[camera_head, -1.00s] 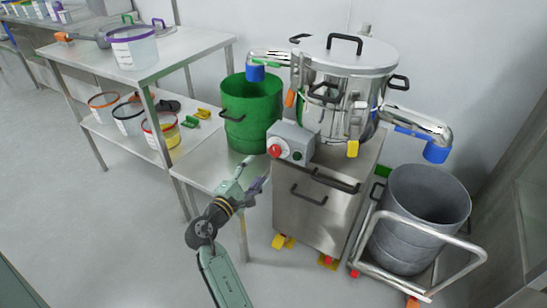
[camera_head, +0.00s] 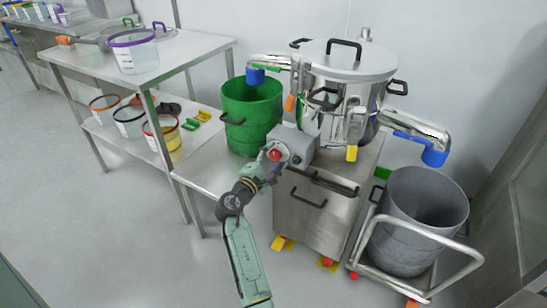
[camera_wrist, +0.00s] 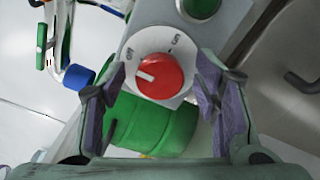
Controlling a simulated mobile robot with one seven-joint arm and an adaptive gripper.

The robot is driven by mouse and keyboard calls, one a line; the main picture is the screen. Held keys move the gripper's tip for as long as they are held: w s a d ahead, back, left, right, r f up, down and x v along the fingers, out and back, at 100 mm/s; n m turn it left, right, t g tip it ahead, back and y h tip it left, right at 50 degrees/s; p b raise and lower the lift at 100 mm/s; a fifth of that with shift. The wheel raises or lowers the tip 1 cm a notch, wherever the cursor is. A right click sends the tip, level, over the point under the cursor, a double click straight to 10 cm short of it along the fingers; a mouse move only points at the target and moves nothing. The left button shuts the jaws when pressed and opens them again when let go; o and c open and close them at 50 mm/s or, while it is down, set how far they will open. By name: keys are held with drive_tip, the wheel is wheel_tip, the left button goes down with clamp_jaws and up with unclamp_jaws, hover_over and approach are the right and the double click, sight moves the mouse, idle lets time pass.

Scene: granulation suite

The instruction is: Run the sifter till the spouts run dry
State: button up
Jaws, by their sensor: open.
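The sifter (camera_head: 345,85) is a steel drum with a lid on a steel cabinet. Its grey control box (camera_head: 303,146) carries a red rotary knob, partly hidden by my gripper in the head view. In the wrist view the red knob (camera_wrist: 158,76) shows a white pointer aimed at one of the marks on its white dial. A green button (camera_wrist: 200,8) sits beside it. My gripper (camera_wrist: 160,85) is open, its fingers on either side of the knob. The left spout (camera_head: 257,74) hangs over a green bin (camera_head: 252,112), the right spout (camera_head: 434,155) over a grey bin (camera_head: 420,220).
The grey bin stands on a tubular-framed trolley (camera_head: 455,238). A steel table (camera_head: 195,48) at left holds a purple-rimmed tub (camera_head: 136,55); its lower shelf holds several small tubs. The floor at left is clear.

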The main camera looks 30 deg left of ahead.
drive_tip(key=shift+c, duration=0.5)
drive_tip(key=c, duration=1)
drive_tip(key=shift+c, duration=0.2)
